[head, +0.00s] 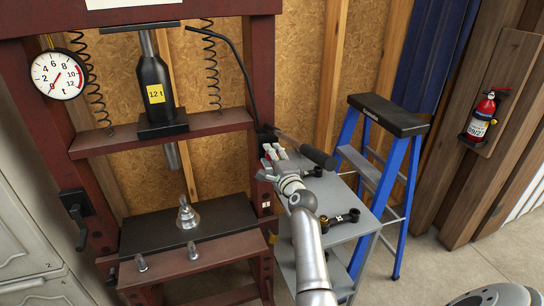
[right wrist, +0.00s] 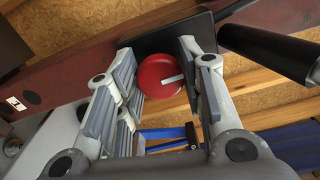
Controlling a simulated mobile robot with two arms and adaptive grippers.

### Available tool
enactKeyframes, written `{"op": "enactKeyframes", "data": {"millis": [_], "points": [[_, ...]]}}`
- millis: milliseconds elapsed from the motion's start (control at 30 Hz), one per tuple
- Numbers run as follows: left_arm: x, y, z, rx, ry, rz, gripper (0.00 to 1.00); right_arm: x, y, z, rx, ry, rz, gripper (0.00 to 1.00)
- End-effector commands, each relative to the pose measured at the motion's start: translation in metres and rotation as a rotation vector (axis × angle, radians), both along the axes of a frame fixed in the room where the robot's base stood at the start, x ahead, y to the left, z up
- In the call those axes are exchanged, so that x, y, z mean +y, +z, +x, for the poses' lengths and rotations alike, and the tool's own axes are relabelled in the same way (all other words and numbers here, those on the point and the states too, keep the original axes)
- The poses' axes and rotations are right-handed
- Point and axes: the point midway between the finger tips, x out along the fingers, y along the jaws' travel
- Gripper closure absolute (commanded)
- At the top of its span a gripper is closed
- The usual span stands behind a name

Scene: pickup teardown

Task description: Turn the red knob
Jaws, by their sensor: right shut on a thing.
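The red knob (right wrist: 155,72) is a round red disc with a white mark, mounted on a dark plate on the press frame. In the right wrist view it sits between the two fingers of my right gripper (right wrist: 157,62), which is shut on it. In the head view my right gripper (head: 270,160) reaches the right post of the press, and its hand hides most of the knob. My left gripper is in neither view.
A dark red shop press (head: 88,145) with a gauge (head: 58,74) stands at left. A black lever handle (head: 319,157) sticks out close to my right gripper. A grey cart (head: 352,238) holds dark parts. A blue ladder (head: 413,180) stands behind it.

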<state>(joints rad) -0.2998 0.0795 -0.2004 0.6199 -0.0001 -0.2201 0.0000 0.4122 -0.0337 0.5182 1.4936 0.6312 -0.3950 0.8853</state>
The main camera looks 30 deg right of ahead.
Motion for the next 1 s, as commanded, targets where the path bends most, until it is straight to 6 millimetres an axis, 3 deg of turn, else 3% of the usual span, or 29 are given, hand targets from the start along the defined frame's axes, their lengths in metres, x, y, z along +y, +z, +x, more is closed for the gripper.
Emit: {"op": "enactKeyframes", "data": {"millis": [267,300,433,800,1000], "points": [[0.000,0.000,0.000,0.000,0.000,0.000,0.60,0.000,-0.001,0.000,0.001,-0.001,0.000,0.88],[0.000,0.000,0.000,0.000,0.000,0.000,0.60,0.000,-0.001,0.000,0.001,-0.001,-0.001,0.59],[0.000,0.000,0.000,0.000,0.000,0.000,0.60,0.000,-0.001,0.000,0.001,-0.001,-0.001,0.42],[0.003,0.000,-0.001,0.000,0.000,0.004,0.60,0.001,-0.001,-0.002,0.001,0.000,-0.001,0.42],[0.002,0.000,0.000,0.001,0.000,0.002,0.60,0.005,-0.002,-0.022,0.002,-0.001,0.000,0.42]]}}
